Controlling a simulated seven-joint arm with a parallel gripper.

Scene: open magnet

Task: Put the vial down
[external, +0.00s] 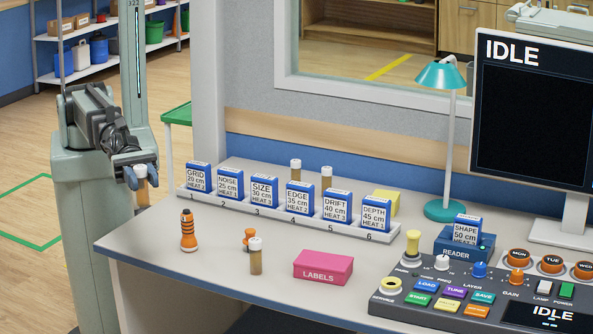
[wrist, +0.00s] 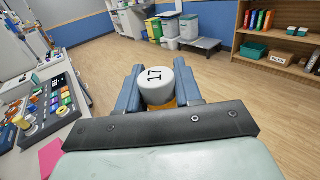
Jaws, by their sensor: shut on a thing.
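My gripper (external: 141,178) is at the left end of the desk, with its blue fingers shut on a vial (external: 141,192) with a white cap and orange-brown contents. In the wrist view the vial's cap (wrist: 157,78), marked 17, sits between the fingers (wrist: 157,92). The vial looks upright. Its lower end shows close to the desk's left edge; I cannot tell whether it is over the desk or beyond it. Two more vials (external: 295,170) (external: 326,178) show partly behind the card row.
A rack of blue cards (external: 386,236) runs along the back of the desk (external: 150,248). The control panel (external: 440,290) fills the right. The desk's left front is mostly clear.

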